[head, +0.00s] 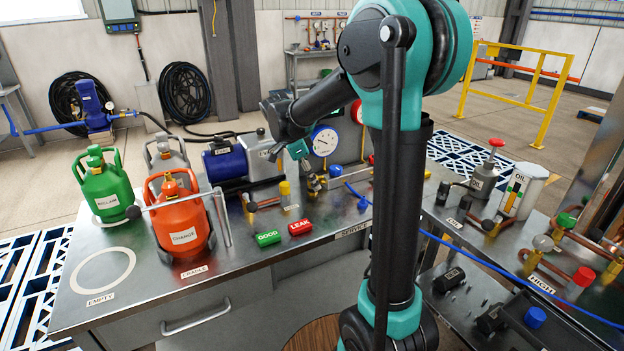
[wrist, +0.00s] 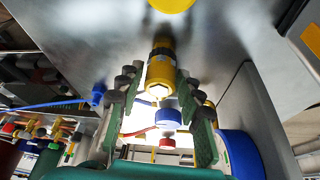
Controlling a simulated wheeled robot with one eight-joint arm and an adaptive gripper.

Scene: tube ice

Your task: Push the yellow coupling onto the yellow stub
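The yellow coupling (wrist: 160,72), a short cylinder with a dark band and a pale end facing the camera, shows in the wrist view. My gripper (wrist: 160,76) has a green finger with dark pads on either side of it. The fingers are close to its sides, but I cannot tell whether both touch. In the head view my gripper (head: 303,157) hangs over the back of the service bench, its fingertips hard to make out. A yellow round part (wrist: 172,4) is cut off at the wrist view's top. I cannot tell which is the stub.
A pressure gauge (head: 323,140) and a blue pump (head: 224,162) stand close to my gripper. A yellow-capped part (head: 284,188), a green GOOD block (head: 268,238) and a red LEAK block (head: 300,227) are on the bench. Orange (head: 180,220) and green cylinders stand left.

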